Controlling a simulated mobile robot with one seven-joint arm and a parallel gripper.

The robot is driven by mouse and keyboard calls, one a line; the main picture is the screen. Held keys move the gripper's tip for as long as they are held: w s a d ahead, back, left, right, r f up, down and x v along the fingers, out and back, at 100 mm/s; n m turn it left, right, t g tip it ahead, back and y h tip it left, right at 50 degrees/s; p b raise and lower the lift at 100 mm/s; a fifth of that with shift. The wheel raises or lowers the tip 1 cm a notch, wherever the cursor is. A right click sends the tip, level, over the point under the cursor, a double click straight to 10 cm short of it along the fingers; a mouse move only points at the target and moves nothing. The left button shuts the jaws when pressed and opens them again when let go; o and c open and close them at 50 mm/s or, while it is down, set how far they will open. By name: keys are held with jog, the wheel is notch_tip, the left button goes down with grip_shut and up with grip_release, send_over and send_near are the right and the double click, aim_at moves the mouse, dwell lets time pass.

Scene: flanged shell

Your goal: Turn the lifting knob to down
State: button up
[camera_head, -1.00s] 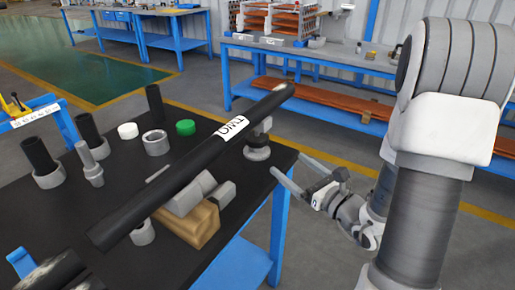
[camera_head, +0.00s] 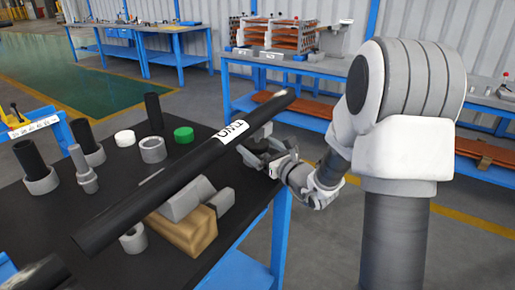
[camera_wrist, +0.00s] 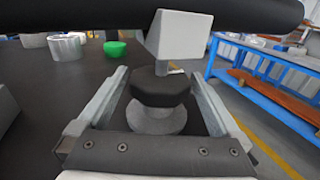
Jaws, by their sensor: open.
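The lifting knob (camera_wrist: 160,88) is a dark, many-sided knob on a grey round base (camera_wrist: 157,118), under a light grey block (camera_wrist: 180,38) that supports the long black pipe (camera_wrist: 100,14). In the wrist view my open gripper (camera_wrist: 160,78) has one finger on each side of the knob, with a visible gap on both sides. In the head view my gripper (camera_head: 262,157) is at the table's right edge, below the pipe's far end (camera_head: 270,106), and mostly covers the knob. The pipe carries a white label (camera_head: 230,134).
The black table (camera_head: 110,225) holds grey fittings, dark upright tubes, a white cap (camera_head: 125,138), a green cap (camera_head: 183,134) and a wooden block (camera_head: 185,232) under the pipe. A blue workbench (camera_head: 300,68) stands behind. Floor is clear right of the table.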

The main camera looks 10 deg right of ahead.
jog(key=c, duration=1.2)
jog(key=shift+o, duration=0.2)
jog(key=shift+n+g+y+p, duration=0.3)
jog(key=shift+n+y+p, duration=0.1)
jog(key=shift+y, duration=0.1)
jog(key=n+g+y+p, duration=0.1)
jog(key=n+y, duration=0.1)
jog(key=n+g+y+p, duration=0.1)
jog(key=g+y, duration=0.1)
jog(key=shift+w+d+r+n+g+y+p, duration=0.15)
jog(key=shift+n+g+y+p, duration=0.15)
jog(key=shift+n+y, duration=0.1)
jog(key=n+g+y+p, duration=0.1)
jog(key=n+g, duration=0.1)
jog(key=g, duration=0.1)
jog(key=n+g+y+p, duration=0.2)
jog(key=shift+g+y, duration=0.3)
jog(key=shift+g, duration=0.1)
jog(key=n+g+p, duration=0.1)
jog(key=n+g, duration=0.1)
jog(key=g, duration=0.1)
jog(key=n+g+y+p, duration=0.1)
jog(key=n+g, duration=0.1)
jog(key=g, duration=0.1)
jog(key=shift+f, duration=0.2)
jog(key=shift+n+g, duration=1.9)
jog(key=shift+g, duration=0.8)
jog(key=shift+n+g+h, duration=0.4)
jog(key=shift+g, duration=0.2)
